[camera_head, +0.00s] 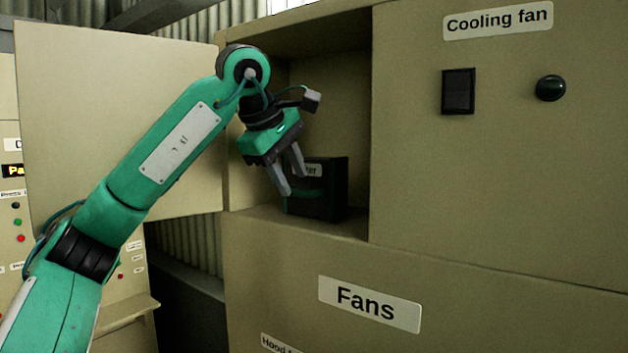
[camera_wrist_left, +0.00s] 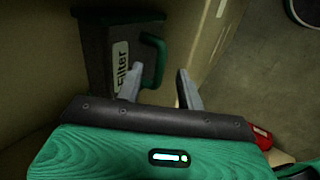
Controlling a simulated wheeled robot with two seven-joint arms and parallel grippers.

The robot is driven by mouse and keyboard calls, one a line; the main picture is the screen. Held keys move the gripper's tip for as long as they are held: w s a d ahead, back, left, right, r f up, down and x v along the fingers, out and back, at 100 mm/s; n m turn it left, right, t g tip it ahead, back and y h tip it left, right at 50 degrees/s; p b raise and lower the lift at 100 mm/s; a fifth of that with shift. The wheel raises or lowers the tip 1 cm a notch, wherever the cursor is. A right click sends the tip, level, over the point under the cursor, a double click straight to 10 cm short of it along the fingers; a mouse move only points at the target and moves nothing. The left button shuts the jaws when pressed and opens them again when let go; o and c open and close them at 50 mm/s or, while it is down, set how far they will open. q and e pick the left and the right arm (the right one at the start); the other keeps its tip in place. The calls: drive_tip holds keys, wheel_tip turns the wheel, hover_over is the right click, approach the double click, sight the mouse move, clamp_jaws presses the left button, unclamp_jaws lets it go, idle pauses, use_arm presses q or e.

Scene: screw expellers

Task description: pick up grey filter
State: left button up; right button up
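The dark grey filter (camera_head: 330,192) is a box with a white label and a green handle. It stands upright on the floor of the open compartment in the head view. It also shows in the left wrist view (camera_wrist_left: 95,55), with its "Filter" label and green handle facing my gripper. My left gripper (camera_head: 292,184) is open in front of the filter, and its fingers partly cover the label. In the left wrist view the fingers (camera_wrist_left: 158,85) are apart, with the handle just beyond them and nothing visibly held. My right gripper is in neither view.
The compartment's side wall (camera_head: 412,130) stands close to the right of the filter. An open door panel (camera_head: 105,110) is behind my left arm. The compartment floor (camera_head: 295,222) is narrow in front. A red object (camera_wrist_left: 262,137) shows at lower right in the wrist view.

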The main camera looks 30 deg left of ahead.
sight(307, 189)
use_arm(q)
drive_tip(key=shift+p+x, duration=0.35)
drive_tip(key=shift+x, duration=0.9)
clamp_jaws()
